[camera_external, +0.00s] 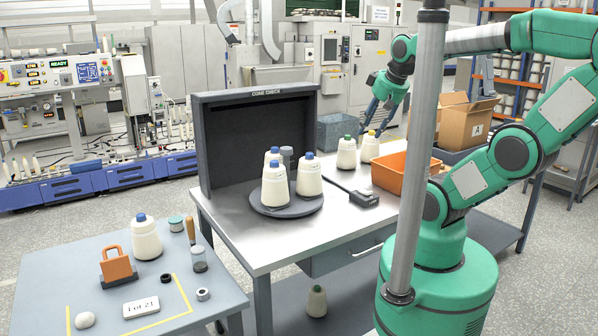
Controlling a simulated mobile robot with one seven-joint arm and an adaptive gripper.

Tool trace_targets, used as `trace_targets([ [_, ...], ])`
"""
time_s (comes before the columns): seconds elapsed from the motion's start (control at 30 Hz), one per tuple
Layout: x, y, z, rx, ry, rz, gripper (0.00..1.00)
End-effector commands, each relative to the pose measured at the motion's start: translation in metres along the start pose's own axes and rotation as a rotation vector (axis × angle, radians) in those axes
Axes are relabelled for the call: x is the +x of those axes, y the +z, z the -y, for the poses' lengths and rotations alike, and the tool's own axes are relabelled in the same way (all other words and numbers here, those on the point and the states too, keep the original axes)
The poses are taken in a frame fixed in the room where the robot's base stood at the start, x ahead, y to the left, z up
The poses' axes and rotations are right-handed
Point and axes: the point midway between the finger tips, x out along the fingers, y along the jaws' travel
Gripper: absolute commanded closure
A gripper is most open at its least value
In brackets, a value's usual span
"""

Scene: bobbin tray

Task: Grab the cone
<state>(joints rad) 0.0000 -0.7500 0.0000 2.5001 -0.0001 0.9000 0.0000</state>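Several cream yarn cones with coloured tops are in view. Three blue-topped cones (275,188) stand upright on a dark round turntable (262,209) in front of the dark "CONE CHECK" booth. A green-topped cone (346,155) and a yellow-topped cone (369,149) stand side by side at the back of the metal table. Another blue-topped cone (146,240) stands on the grey side table at the left. A green-topped cone (316,302) is low down under the metal table.
The orange bin (388,176) and a dark flat device (364,199) are on the metal table (240,240). A grey post rises in front of my arm. The side table holds an orange block (117,266), a "Lot 21" card (141,308) and small items. The metal table's front is clear.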

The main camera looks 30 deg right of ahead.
Motion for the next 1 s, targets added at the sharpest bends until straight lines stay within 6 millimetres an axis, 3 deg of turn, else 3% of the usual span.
trace_targets([
  [0.17,0.000,0.000,0.000,0.000,0.000,0.000,0.60],
  [0.43,0.000,0.000,0.000,0.000,0.000,0.000,0.10],
  [0.77,0.000,-0.001,0.000,-0.001,-0.001,0.000,0.10],
  [1.0,0.000,-0.018,0.008,-0.029,-0.016,0.006,0.10],
])
